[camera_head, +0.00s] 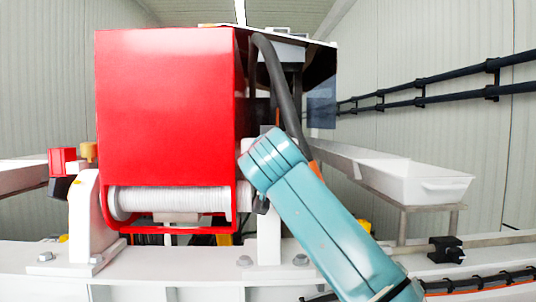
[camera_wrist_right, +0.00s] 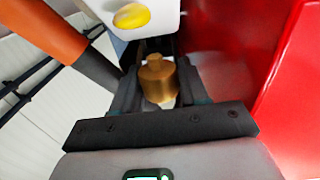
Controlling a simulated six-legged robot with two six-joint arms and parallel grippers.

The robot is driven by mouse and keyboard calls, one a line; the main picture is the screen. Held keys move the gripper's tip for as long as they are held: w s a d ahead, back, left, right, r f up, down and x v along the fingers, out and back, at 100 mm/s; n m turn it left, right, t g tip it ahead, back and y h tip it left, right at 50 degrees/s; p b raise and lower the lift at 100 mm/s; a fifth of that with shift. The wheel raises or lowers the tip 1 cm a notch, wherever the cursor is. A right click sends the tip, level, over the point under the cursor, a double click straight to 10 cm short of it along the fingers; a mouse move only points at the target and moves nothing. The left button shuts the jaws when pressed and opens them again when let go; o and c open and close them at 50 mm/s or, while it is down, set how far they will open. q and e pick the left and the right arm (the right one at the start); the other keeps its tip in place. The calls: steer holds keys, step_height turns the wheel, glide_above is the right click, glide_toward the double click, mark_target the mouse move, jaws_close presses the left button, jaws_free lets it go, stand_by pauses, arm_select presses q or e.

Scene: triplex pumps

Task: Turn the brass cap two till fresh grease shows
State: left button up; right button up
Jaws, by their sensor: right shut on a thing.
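In the right wrist view a brass cap (camera_wrist_right: 158,84) with a small knob on top stands between the two dark fingers of my right gripper (camera_wrist_right: 157,88). The fingers are shut on its sides. The pictures do not show any grease at it. In the head view my teal right arm comes in from the lower right, and its gripper is hidden beside the red housing. Another brass-coloured cap (camera_head: 89,151) shows left of the housing, above a white bracket. I cannot read a number on either cap. My left gripper is not in view.
The large red housing (camera_head: 165,105) stands close beside my right gripper. A white block with a yellow button (camera_wrist_right: 131,16) is just beyond the held cap. A thick dark hose (camera_head: 281,85) runs down near my arm. A white tray (camera_head: 418,180) stands at right.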

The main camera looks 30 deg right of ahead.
steer(key=shift+w+a+f+m+g+h, duration=0.1)
steer(key=shift+f+m+g+h, duration=0.05)
steer(key=shift+m+g+h, duration=0.4)
steer(key=shift+h, duration=0.25)
steer(key=o, duration=0.7)
steer(key=shift+o, duration=1.2)
steer(key=shift+s+a, duration=0.15)
steer(key=shift+s, duration=0.2)
steer(key=b+v, duration=0.2)
steer(key=v, duration=0.3)
steer(key=shift+s+a+f+b, duration=0.1)
steer(key=shift+s+f+b, duration=0.05)
steer(key=shift+b, duration=0.25)
steer(key=b+v, duration=0.1)
steer(key=v, duration=0.9)
steer(key=shift+s+r+b, duration=0.15)
steer(key=shift+r+b, duration=0.1)
steer(key=shift+b, duration=0.05)
